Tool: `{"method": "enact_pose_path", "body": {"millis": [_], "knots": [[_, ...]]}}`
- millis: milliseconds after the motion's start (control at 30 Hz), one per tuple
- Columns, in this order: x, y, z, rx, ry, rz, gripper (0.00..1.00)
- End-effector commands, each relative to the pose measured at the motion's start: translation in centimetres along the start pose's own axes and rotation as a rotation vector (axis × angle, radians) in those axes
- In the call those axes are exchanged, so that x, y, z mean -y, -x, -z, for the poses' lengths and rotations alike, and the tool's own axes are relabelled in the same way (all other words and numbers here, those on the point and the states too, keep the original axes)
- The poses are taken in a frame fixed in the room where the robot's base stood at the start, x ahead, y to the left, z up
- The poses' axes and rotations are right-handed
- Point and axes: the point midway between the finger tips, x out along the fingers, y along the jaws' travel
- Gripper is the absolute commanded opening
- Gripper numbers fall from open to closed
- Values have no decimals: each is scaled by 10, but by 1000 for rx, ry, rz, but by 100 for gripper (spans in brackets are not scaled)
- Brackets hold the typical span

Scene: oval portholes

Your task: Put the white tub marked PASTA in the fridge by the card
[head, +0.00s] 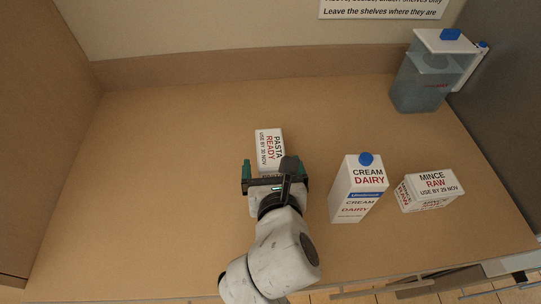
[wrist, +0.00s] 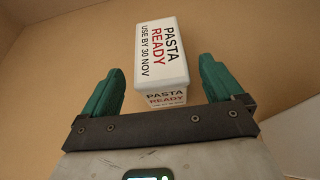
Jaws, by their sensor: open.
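The white tub marked PASTA READY, USE BY 30 NOV (head: 268,144) stands on the tan counter, left of the middle. In the wrist view the tub (wrist: 162,52) sits ahead of my gripper, between the lines of the two fingers. My gripper (head: 275,168) has its green fingers apart, one on each side of the tub's near end. The wrist view shows my gripper (wrist: 160,90) open, with no clear contact on the tub. The card (head: 385,9) is on the back wall, cut off at the top; it reads "Leave the shelves where they are". No fridge interior shows.
A CREAM DAIRY carton (head: 352,205) with a blue cap stands right of my gripper. A MINCE RAW box (head: 422,198) is further right. A clear jug (head: 420,85) stands at the back right corner. The counter's left side (head: 130,170) is bare.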

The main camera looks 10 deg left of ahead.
Motion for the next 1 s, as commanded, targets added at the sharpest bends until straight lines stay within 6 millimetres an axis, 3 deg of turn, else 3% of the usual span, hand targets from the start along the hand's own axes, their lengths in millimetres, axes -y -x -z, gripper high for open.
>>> {"method": "enact_pose_path", "body": {"millis": [300, 600, 1000], "knots": [[1, -41, 3, -1, 0, 0, 94], [1, -44, 4, -1, 0, 0, 93], [1, -44, 4, -1, 0, 0, 54]]}}
